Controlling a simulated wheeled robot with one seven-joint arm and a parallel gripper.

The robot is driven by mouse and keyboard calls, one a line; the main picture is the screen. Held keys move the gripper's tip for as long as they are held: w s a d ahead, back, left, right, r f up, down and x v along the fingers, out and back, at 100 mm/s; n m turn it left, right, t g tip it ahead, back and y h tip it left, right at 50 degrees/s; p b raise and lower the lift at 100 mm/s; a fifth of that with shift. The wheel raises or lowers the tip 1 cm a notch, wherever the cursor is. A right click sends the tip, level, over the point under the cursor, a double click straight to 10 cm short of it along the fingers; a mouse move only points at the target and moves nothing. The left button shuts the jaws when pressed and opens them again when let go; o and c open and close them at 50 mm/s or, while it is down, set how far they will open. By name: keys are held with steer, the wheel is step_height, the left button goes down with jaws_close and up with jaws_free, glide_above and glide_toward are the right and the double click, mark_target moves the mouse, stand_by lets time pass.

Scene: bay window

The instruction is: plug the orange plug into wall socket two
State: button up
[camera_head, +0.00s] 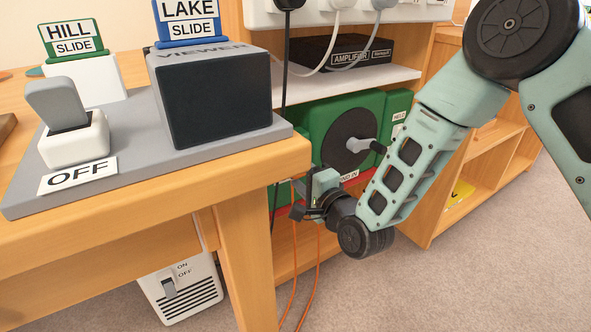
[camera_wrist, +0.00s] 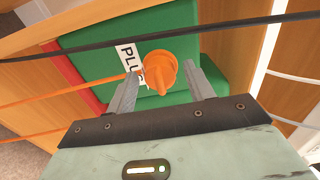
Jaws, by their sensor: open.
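The orange plug (camera_wrist: 160,72) shows in the wrist view, round with a raised ridge, in front of the green box (camera_wrist: 112,62) and partly over a white label (camera_wrist: 130,62) reading "PLU". My gripper (camera_wrist: 163,80) is open, with one finger on each side of the plug. I cannot tell whether either finger touches it. In the head view my gripper (camera_head: 316,194) is low beside the green box (camera_head: 325,135), and the plug is not clear there. A white socket strip (camera_head: 420,10) is at the top; its numbers are out of view.
Black, white and grey plugs sit in the strip. Two orange cords (camera_head: 294,262) hang below my gripper, and a black cord (camera_wrist: 100,38) crosses the wrist view. The wooden table (camera_head: 150,220) with the viewer (camera_head: 215,95) is at left. An amplifier (camera_head: 342,52) sits on a shelf.

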steer(key=c, duration=1.1)
steer(key=shift+s+d, duration=0.4)
steer(key=shift+s, duration=0.2)
steer(key=shift+v, duration=1.2)
